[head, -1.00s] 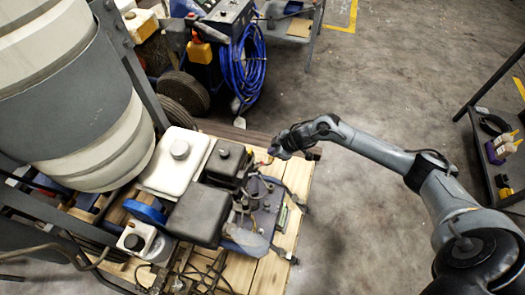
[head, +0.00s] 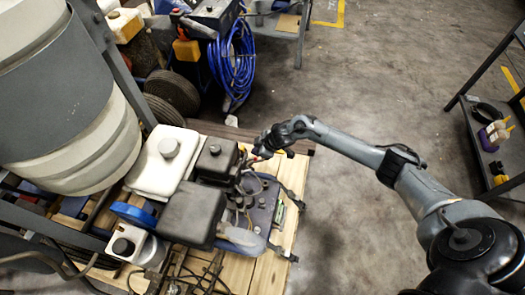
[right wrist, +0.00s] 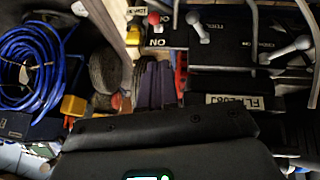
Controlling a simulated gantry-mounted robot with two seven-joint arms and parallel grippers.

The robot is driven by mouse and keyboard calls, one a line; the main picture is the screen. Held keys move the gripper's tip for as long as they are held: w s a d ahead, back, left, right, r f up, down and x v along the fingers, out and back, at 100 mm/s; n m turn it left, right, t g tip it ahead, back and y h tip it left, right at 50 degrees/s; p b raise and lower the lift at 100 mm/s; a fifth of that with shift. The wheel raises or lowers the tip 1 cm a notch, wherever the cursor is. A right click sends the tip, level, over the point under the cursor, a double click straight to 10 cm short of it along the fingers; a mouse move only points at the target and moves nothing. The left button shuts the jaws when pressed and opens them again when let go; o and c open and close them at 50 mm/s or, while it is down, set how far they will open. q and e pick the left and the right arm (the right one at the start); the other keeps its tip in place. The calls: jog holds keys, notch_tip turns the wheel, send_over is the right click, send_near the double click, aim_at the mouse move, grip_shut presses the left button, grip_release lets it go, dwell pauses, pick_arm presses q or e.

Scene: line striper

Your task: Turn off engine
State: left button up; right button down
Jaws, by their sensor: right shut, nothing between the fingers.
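The engine has a white tank (head: 155,172), a black box (head: 214,162) and a dark grey cover (head: 192,213). In the right wrist view, a black control panel (right wrist: 225,30) carries a red-tipped lever (right wrist: 153,19) beside an "ON" marking, and grey-tipped levers (right wrist: 193,19). My right gripper (head: 260,151) is at the engine's far right side, close to the small levers; I cannot tell whether it touches one. Its purple fingers (right wrist: 155,86) show shut and empty in the right wrist view, below the red-tipped lever. My left gripper is not in view.
The engine sits on a wooden pallet (head: 290,180). A large grey-and-white drum (head: 70,150) stands at left. A blue hose coil (head: 232,65) hangs at the back. A shelf with bottles (head: 490,140) is at right. The floor (head: 370,90) between is clear.

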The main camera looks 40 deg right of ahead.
pick_arm(q)
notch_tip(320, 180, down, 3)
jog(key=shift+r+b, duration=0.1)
jog(key=shift+b, duration=0.95)
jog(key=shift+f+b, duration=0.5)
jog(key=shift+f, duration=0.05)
pick_arm(e)
notch_tip(320, 180, down, 6)
jog(key=w, duration=0.1)
jog(key=shift+d, duration=0.4)
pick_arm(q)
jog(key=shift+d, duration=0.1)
pick_arm(e)
jog(key=shift+a+f, duration=0.1)
